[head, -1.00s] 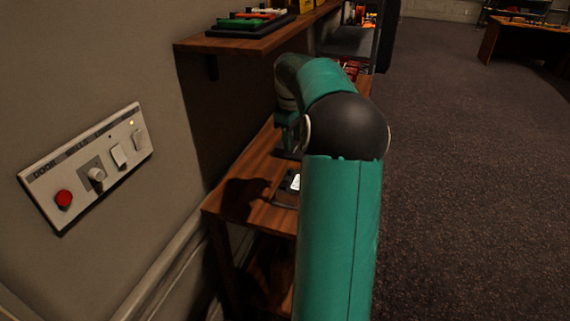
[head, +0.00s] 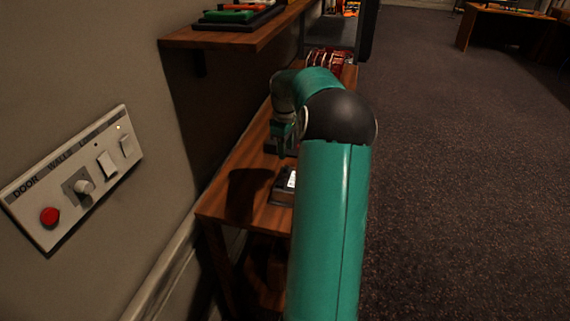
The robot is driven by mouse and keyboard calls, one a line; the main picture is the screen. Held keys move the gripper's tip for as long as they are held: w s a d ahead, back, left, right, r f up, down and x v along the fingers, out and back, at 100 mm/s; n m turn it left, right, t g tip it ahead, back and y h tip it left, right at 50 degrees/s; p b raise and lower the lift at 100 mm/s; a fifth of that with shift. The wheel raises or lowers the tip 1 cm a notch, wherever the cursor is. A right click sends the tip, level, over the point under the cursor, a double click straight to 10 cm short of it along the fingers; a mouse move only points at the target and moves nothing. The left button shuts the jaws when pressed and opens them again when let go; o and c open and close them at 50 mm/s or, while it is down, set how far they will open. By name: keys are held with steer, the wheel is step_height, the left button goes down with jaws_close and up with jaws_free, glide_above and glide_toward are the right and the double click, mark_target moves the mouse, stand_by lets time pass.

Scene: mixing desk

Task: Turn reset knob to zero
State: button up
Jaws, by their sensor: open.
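A pale round knob (head: 84,187) is on a white wall panel (head: 40,229) at the left; no reset label is readable, so I cannot tell whether it is the task's knob. A small dark device (head: 281,193) with a bright white face lies on the wooden desk (head: 222,203), partly hidden by my arm. My gripper (head: 282,150) is open and points down above the desk, just behind this device. It appears empty and well to the right of the wall panel. Its fingertips are small and dark, and any knob beneath them is hidden.
The panel also has a red button (head: 50,217) and two white switches (head: 107,164). A wooden shelf (head: 232,40) holding a dark tray juts out above the desk. Red items (head: 330,58) stand at the desk's far end. Open carpet (head: 450,180) lies to the right.

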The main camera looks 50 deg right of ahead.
mark_target(287, 167)
step_height(287, 167, down, 7)
steer(key=shift+s+d+r, duration=0.1)
steer(key=shift+s+d, duration=0.05)
steer(key=shift+f, duration=0.25)
jaws_close()
